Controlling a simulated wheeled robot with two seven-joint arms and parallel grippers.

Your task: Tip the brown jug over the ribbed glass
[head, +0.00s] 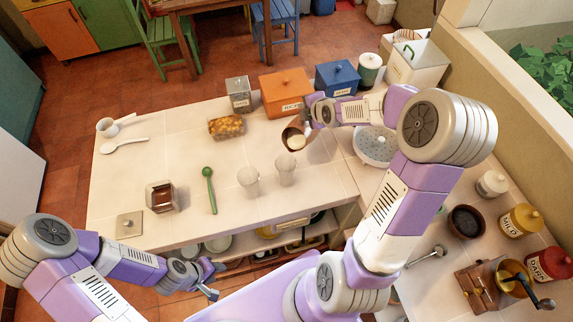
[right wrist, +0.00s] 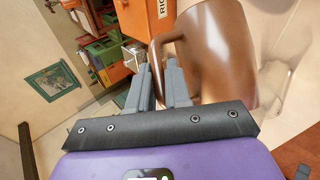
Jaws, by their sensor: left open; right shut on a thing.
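The brown jug (head: 289,134) is at the middle right of the counter in the head view, its pale inside showing. My right gripper (head: 311,112) is shut on its handle; the right wrist view shows the fingers (right wrist: 160,88) at the handle beside the glossy brown body (right wrist: 222,50). I cannot tell whether the jug touches the counter or how far it tilts. Two clear glasses stand nearer me, a left one (head: 248,180) and a right one (head: 286,170), apart from the jug. Which is ribbed is too small to tell. My left gripper (head: 213,281) is open and empty, before the counter's front edge.
An orange box (head: 286,92), a blue box (head: 337,78) and a grey canister (head: 239,95) stand behind the jug. A white colander (head: 374,146) is to its right.

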